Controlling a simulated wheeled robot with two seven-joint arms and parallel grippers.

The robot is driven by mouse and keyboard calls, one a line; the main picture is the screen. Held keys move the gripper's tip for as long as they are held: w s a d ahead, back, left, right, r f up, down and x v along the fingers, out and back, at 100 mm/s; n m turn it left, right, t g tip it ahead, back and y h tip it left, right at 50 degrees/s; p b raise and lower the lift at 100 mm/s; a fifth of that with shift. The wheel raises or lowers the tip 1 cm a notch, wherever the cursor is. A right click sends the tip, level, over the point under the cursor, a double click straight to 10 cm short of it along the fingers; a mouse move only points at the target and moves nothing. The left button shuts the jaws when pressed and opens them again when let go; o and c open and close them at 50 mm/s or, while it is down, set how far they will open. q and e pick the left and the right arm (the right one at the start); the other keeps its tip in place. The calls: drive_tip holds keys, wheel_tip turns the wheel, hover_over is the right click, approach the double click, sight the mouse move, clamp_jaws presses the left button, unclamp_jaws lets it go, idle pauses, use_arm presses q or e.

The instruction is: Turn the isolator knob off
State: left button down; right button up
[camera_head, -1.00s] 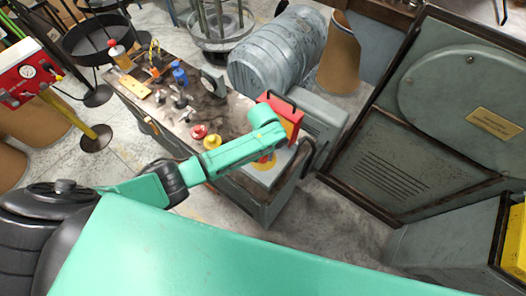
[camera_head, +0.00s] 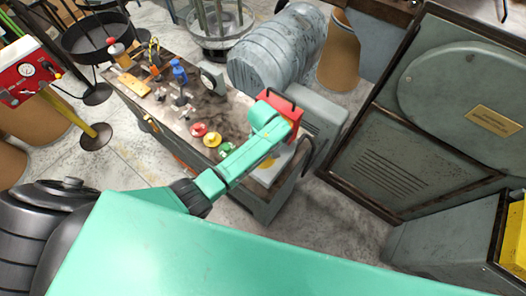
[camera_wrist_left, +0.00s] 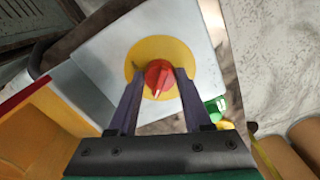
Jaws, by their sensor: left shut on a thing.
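The isolator knob (camera_wrist_left: 158,74) is red with a pale pointer mark, on a round yellow plate (camera_wrist_left: 180,50) fixed to a light grey panel (camera_wrist_left: 100,52). In the left wrist view the pale mark points toward the bottom of the picture. My left gripper (camera_wrist_left: 158,82) has one dark finger on each side of the knob and is shut on it. In the head view part of the yellow plate (camera_head: 268,163) shows beside my green arm, which hides the knob and fingers. My right gripper is in neither view.
Red, yellow and green buttons (camera_head: 225,150) sit on the bench left of my arm. Several small tools lie farther along the bench. A grey cabinet (camera_head: 400,150) stands at right, with open floor between.

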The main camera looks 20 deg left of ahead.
use_arm(q)
drive_tip(key=shift+w+r, duration=0.1)
drive_tip(key=shift+w, duration=0.05)
idle(0.3)
drive_tip(key=shift+c, duration=1.9)
unclamp_jaws()
drive_tip(key=shift+o, duration=0.2)
drive_tip(key=shift+a, duration=0.1)
